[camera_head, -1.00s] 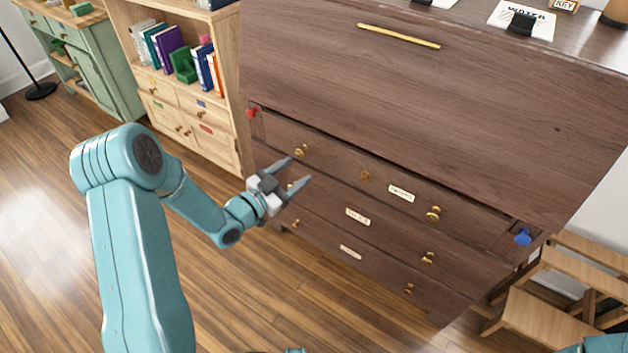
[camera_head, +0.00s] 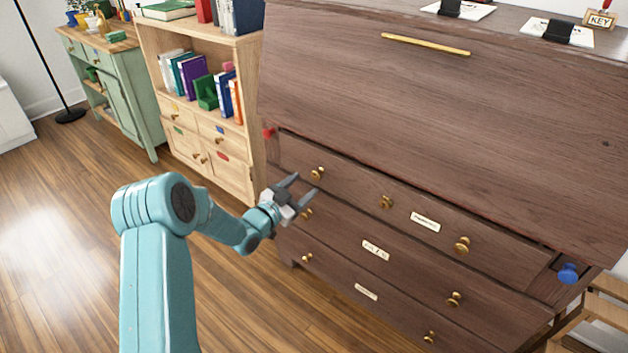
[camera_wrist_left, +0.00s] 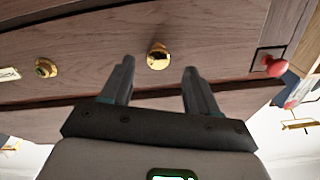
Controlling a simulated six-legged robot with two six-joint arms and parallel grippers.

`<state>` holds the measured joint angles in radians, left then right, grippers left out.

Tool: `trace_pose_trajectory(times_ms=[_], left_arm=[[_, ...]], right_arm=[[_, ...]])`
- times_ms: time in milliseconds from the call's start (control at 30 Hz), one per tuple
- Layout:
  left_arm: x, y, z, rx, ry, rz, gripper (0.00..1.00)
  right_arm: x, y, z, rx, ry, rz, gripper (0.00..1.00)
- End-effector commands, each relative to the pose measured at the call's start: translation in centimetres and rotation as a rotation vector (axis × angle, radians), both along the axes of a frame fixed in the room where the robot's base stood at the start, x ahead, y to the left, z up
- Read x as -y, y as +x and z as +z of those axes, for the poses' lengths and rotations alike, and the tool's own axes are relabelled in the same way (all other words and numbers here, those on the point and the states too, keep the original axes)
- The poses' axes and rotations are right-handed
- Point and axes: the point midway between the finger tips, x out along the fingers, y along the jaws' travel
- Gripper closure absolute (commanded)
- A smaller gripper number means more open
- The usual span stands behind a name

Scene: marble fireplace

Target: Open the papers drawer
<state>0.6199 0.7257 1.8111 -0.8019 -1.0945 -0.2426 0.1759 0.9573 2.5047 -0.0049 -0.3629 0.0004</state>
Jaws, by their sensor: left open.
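The dark wooden desk (camera_head: 450,110) has several stacked drawers with brass knobs and pale labels too small to read surely, so I cannot tell which is the papers drawer. The top drawer (camera_head: 345,190) has a left knob (camera_head: 317,173), a right knob (camera_head: 461,245) and a brass lock (camera_head: 385,201) between. The drawers look closed. My left gripper (camera_head: 303,186) is open and empty in front of the top drawer's left end. In the left wrist view, a brass knob (camera_wrist_left: 158,56) shows just beyond and between the fingertips (camera_wrist_left: 158,68). My right gripper is out of view.
A red knob (camera_head: 269,133) and a blue knob (camera_head: 568,273) flank the top drawer. The closed upper panel with a gold handle (camera_head: 425,45) slopes above. A light wood bookcase (camera_head: 205,115) stands at left; wooden furniture (camera_head: 605,315) at right. Floor at left is clear.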

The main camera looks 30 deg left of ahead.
Motion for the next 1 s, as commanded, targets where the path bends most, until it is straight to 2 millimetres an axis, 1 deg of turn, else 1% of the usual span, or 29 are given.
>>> trace_pose_trajectory(times_ms=[33, 100, 200, 300, 433, 667, 767, 800, 867, 1000], left_arm=[[0.3, 1.2, -0.2, 0.001, 0.001, -0.003, 0.4], [0.5, 2.6, -0.1, 0.001, 0.002, -0.003, 0.4], [0.6, 4.1, -0.1, 0.001, 0.001, -0.003, 0.4], [0.6, 5.0, -0.1, 0.0, 0.0, -0.001, 0.4], [0.6, 5.6, 0.0, 0.0, -0.001, -0.001, 0.4], [0.6, 5.6, 0.0, -0.001, -0.001, -0.001, 0.4], [0.6, 5.6, 0.0, -0.001, -0.001, -0.001, 0.69], [0.6, 5.6, 0.0, -0.001, -0.001, -0.001, 0.82], [0.6, 5.6, 0.0, -0.001, -0.001, -0.001, 1.0], [0.6, 5.6, -0.1, -0.002, -0.001, 0.0, 1.0]], right_arm=[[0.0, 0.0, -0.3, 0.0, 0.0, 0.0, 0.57], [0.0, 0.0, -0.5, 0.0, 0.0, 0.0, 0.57], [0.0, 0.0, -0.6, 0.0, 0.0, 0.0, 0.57], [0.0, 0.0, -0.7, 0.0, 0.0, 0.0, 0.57], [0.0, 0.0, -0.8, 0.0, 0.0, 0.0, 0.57], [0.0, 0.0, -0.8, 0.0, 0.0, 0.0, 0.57], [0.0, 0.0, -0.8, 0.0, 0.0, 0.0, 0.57], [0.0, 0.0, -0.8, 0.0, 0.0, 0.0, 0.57], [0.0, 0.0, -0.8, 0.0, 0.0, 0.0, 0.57], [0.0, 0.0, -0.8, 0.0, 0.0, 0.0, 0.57]])
